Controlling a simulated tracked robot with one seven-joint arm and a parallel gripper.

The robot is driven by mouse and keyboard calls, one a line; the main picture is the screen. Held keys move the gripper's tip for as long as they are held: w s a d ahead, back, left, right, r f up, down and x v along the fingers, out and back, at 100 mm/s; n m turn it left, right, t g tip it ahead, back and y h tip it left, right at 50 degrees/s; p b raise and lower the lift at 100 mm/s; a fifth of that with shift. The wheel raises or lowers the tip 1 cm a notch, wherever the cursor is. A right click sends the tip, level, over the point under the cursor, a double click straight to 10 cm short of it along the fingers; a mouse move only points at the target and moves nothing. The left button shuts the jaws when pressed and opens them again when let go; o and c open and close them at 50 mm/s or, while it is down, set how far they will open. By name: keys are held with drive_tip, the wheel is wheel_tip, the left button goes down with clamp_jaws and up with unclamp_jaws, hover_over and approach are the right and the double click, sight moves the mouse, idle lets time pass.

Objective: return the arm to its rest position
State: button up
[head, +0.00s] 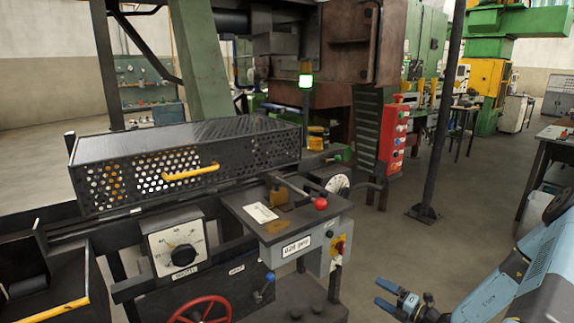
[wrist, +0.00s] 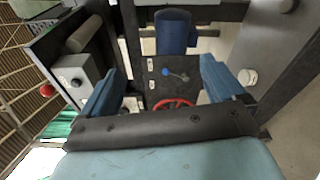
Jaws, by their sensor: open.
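My arm comes in from the lower right in the head view, with blue-grey links. My gripper (head: 384,295) is low, right of the machine bench and apart from it, over the floor. Its blue fingers also show spread apart in the wrist view (wrist: 163,84). It is open, with nothing between the fingers. Behind them in the wrist view are a dark panel with a small blue knob (wrist: 168,72) and a red handwheel (wrist: 173,103).
The bench carries a perforated guard (head: 190,160) with a yellow handle, a dial box (head: 174,244), a red handwheel (head: 200,308) and a red-ball lever (head: 320,203). A red button box (head: 397,138) and dark post (head: 440,110) stand behind. Open floor lies right of the bench.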

drive_tip(key=s+a+r+n+g+h, duration=0.1)
drive_tip(key=s+a+r+n+g, duration=0.25)
drive_tip(key=r+n, duration=0.5)
drive_tip(key=s+a+r+n+g+h, duration=0.1)
drive_tip(key=s+a+r+n+g, duration=0.2)
drive_tip(key=r+n+g, duration=0.35)
drive_tip(key=s+a+r+n+g+h, duration=0.1)
drive_tip(key=s+a+r+n+g, duration=0.2)
drive_tip(key=r+n, duration=0.7)
drive_tip(key=s+d+r+n+t+h, duration=0.2)
drive_tip(key=s+r+n+t+h, duration=0.3)
drive_tip(key=s+r+n+h, duration=0.4)
drive_tip(key=shift+s+r+n+t, duration=0.3)
drive_tip(key=shift+s+r+n, duration=3.5)
drive_tip(key=shift+r+n, duration=1.2)
drive_tip(key=shift+r+m, duration=0.3)
